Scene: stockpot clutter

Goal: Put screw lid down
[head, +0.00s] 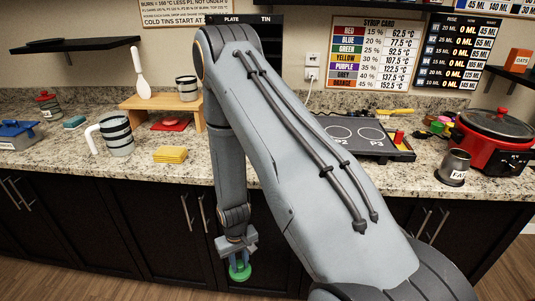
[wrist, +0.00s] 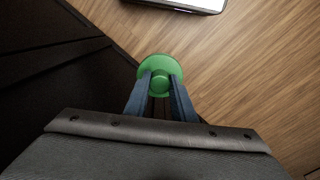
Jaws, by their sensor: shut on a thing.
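The screw lid is a green disc with a raised round knob. It shows in the head view (head: 240,273) low in front of the dark cabinets, and in the wrist view (wrist: 160,65) just past the fingertips. My gripper (head: 239,260) is shut on the lid's knob and points down, below the counter's front edge. In the wrist view my gripper's two blue fingers (wrist: 160,88) sit on either side of the knob. The lid hangs over the wooden floor (wrist: 250,90), clear of the counter.
The granite counter (head: 300,185) holds a striped pitcher (head: 117,136), yellow sponges (head: 171,155), a wooden stand (head: 160,104), a dark hob (head: 365,140), a metal cup (head: 454,167) and a red cooker (head: 490,140). Cabinet doors (head: 80,225) stand close behind the lid. A pale-topped object (wrist: 180,5) lies at the wrist view's top.

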